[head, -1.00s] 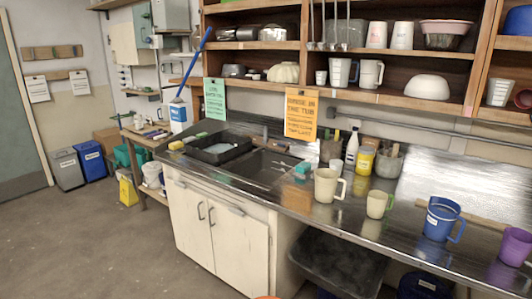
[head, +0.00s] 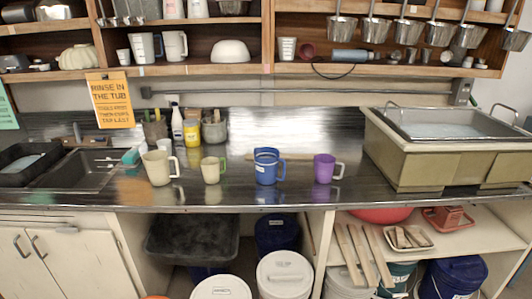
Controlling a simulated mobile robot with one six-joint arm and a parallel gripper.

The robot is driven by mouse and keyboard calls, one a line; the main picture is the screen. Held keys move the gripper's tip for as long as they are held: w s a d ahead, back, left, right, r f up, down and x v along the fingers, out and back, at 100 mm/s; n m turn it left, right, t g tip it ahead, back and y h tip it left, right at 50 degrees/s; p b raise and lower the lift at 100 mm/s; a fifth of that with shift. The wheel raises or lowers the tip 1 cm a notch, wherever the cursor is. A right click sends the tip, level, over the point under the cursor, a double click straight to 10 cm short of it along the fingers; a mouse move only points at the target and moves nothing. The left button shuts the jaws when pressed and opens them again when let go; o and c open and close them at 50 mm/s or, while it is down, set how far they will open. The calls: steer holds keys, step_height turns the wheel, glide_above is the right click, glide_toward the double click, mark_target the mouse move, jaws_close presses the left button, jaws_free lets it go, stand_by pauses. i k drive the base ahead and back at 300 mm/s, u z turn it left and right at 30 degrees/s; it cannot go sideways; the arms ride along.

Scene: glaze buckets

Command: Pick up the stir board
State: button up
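No label marks a stir board, and I cannot tell which piece it is. Three long wooden boards (head: 364,256) lean side by side at the lower shelf, below the counter right of centre. My gripper is not in view.
A tub with a metal tray (head: 425,160) stands on the counter's right. A cream jug (head: 157,169) and a smaller one (head: 210,170) stand left of the blue jug. Lidded white buckets (head: 284,277) stand below. A tray of small pieces (head: 408,240) sits on the lower shelf (head: 470,225).

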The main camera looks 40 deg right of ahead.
mark_target(248, 156)
steer(key=z, duration=4.35)
steer(key=i, duration=0.1)
steer(key=u, duration=3.2)
